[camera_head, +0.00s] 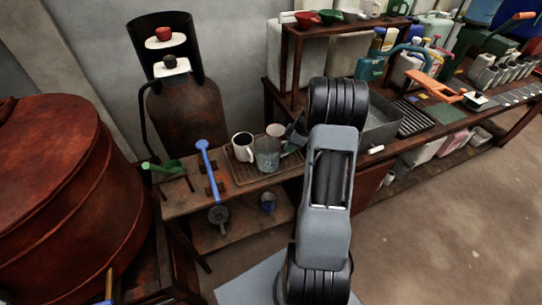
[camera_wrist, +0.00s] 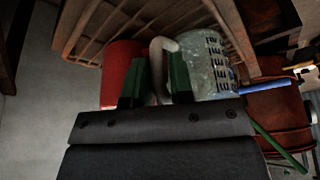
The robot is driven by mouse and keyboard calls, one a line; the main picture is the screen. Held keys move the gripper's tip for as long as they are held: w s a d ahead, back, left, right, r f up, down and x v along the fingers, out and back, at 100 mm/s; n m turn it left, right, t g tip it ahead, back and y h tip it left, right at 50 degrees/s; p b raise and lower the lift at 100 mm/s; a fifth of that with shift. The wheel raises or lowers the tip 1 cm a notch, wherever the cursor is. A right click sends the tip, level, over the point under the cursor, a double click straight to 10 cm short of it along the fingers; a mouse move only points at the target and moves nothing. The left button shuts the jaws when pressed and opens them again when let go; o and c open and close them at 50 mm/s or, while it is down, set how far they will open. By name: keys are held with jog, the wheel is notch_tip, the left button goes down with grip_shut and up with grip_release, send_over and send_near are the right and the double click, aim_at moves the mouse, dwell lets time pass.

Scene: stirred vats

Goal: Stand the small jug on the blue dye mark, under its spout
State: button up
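A small grey speckled jug with dark graduation marks (camera_head: 267,157) stands on a slatted tray on the bench in the head view. It also shows in the wrist view (camera_wrist: 207,68), with its pale curved handle toward my gripper. My gripper (camera_wrist: 159,78) has its two green fingers apart, with the handle seen between them or just beyond. I cannot tell whether they touch it. In the head view my gripper (camera_head: 296,133) is at the jug's right, partly hidden by my arm. I cannot clearly make out the blue dye mark. An orange lever-like part (camera_head: 433,84) is at the right bench.
A white mug (camera_head: 243,147) stands left of the jug; another pale cup (camera_head: 275,130) is behind. A red vessel (camera_wrist: 120,72) is close beside my fingers in the wrist view. A grey basin (camera_head: 380,125) is at the right.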

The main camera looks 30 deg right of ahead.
grip_shut()
jog(key=shift+b, duration=0.5)
